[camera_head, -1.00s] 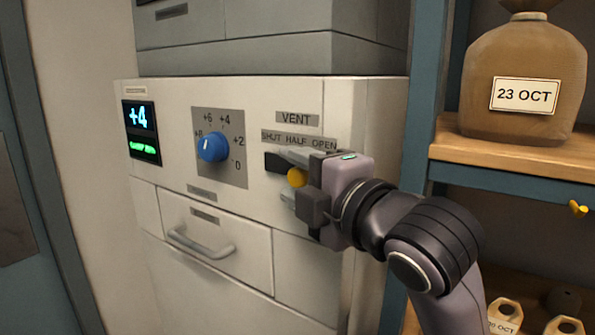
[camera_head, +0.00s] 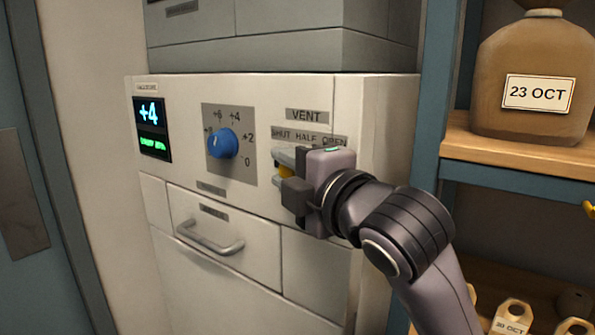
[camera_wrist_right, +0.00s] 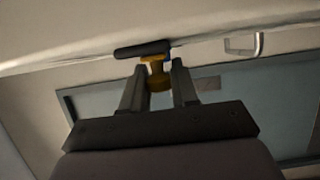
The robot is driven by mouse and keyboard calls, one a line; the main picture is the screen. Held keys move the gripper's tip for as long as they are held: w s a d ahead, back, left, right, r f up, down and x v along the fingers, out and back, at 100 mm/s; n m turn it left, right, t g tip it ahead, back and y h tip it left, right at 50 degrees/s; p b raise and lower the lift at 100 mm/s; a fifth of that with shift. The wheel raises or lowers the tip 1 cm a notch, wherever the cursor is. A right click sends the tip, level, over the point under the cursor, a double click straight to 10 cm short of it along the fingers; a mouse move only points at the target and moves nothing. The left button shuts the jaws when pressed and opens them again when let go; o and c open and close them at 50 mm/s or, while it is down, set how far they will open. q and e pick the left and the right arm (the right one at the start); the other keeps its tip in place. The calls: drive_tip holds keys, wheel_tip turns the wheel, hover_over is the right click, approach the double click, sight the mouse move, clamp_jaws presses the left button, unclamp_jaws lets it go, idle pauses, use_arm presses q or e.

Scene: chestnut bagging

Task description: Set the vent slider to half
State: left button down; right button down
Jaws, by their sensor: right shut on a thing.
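The vent slider's yellow knob (camera_head: 286,171) sits on the white machine front under the VENT sign (camera_head: 307,116) and a strip marked SHUT, HALF, OPEN (camera_head: 308,138). My right gripper (camera_head: 285,168) is shut on the knob, its fingers on either side of it. The fingers hide most of the slot in the head view, so I cannot tell the exact setting. In the right wrist view the yellow knob (camera_wrist_right: 157,72) stands between the fingertips (camera_wrist_right: 158,82), against a dark bar (camera_wrist_right: 142,49). My left gripper is not in view.
A blue dial (camera_head: 223,143) and a lit display (camera_head: 153,129) are left of the vent. A drawer handle (camera_head: 212,243) juts out below. At right, a shelf (camera_head: 510,152) bears a brown sack (camera_head: 532,78) labelled 23 OCT.

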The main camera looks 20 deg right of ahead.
drive_tip(key=c, duration=0.9)
unclamp_jaws()
drive_tip(key=shift+s, duration=0.1)
drive_tip(key=b+v, duration=0.1)
drive_tip(key=v, duration=0.6)
drive_tip(key=shift+d, duration=0.1)
